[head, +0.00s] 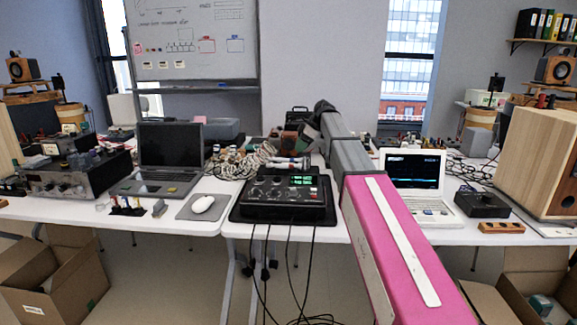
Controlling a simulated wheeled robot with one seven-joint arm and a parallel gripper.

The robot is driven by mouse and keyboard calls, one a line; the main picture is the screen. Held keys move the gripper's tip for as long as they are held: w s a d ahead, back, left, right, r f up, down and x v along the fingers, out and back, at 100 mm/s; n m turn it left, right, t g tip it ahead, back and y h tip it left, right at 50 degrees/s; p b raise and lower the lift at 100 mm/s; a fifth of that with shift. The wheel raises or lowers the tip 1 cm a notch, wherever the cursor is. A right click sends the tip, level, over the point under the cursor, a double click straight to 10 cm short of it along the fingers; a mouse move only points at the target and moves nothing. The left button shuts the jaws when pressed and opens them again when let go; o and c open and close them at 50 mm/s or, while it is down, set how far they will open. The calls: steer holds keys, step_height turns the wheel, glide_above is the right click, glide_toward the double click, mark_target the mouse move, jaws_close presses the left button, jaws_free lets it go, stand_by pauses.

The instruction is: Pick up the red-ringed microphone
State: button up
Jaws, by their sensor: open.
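My arm reaches from the lower right to the back of the middle table, and its far end bends down to the left. My gripper (304,144) is small and dark there, open, above a cluster of small things. Several small light and dark cylindrical items (288,161) lie on the table just below it, with hints of red and blue. I cannot tell which of them is the red-ringed microphone. No contact between the gripper and any item can be made out. My own arm hides part of the table to the right.
A black mixer with green displays (284,199) stands in front, its cables hanging down. Coiled cable (238,164) and a dark laptop (168,158) are to the left. A white laptop (417,181) and a large wooden speaker (540,160) are to the right. Cardboard boxes (50,285) stand on the floor.

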mark_target(288, 166)
steer(key=x, duration=1)
steer(key=shift+s+d+f, duration=0.15)
steer(key=shift+s+d, duration=0.1)
steer(key=shift+s, duration=0.1)
jaws_close()
